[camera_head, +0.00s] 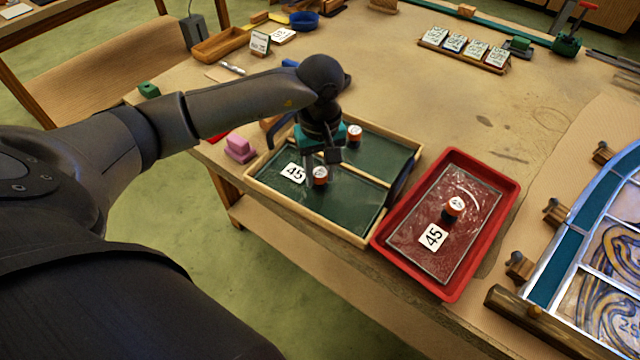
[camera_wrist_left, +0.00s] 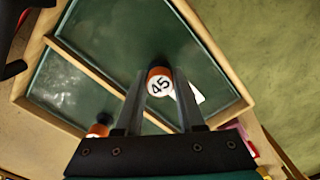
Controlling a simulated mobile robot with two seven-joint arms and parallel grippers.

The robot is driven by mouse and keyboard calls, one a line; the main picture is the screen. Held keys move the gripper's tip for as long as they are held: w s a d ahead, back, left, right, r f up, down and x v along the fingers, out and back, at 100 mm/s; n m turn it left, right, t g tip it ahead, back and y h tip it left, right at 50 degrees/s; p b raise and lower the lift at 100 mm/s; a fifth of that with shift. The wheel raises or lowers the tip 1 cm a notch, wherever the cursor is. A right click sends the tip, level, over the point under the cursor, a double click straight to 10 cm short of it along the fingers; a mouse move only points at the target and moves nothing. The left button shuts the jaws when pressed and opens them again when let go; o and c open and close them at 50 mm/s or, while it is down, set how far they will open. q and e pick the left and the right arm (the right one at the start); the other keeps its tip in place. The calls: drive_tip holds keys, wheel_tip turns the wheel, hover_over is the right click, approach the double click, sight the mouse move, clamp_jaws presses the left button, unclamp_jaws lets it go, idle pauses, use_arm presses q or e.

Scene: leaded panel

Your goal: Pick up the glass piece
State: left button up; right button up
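A wooden tray (camera_head: 352,236) holds dark green glass pieces in two compartments, split by a wooden divider. The front glass piece (camera_head: 342,206) has a white card "45" (camera_head: 292,173) and an orange-and-white knob (camera_head: 320,176). This knob also shows in the left wrist view (camera_wrist_left: 159,84), marked "45". My left gripper (camera_head: 321,172) points down at it, with a fingertip on each side. I cannot tell whether the fingers touch the knob. The rear glass piece (camera_head: 384,156) bears a similar knob (camera_head: 355,134). My right gripper is not in view.
A red tray (camera_head: 452,290) with a reddish glass sheet, another "45" card and a knob stands close to the wooden tray's right. A leaded panel (camera_head: 600,270) lies at far right. Pink blocks (camera_head: 240,148) sit left of the wooden tray. The table's middle back is clear.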

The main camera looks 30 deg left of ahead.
use_arm(q)
clamp_jaws()
drive_tip(key=shift+r, duration=0.1)
idle(0.8)
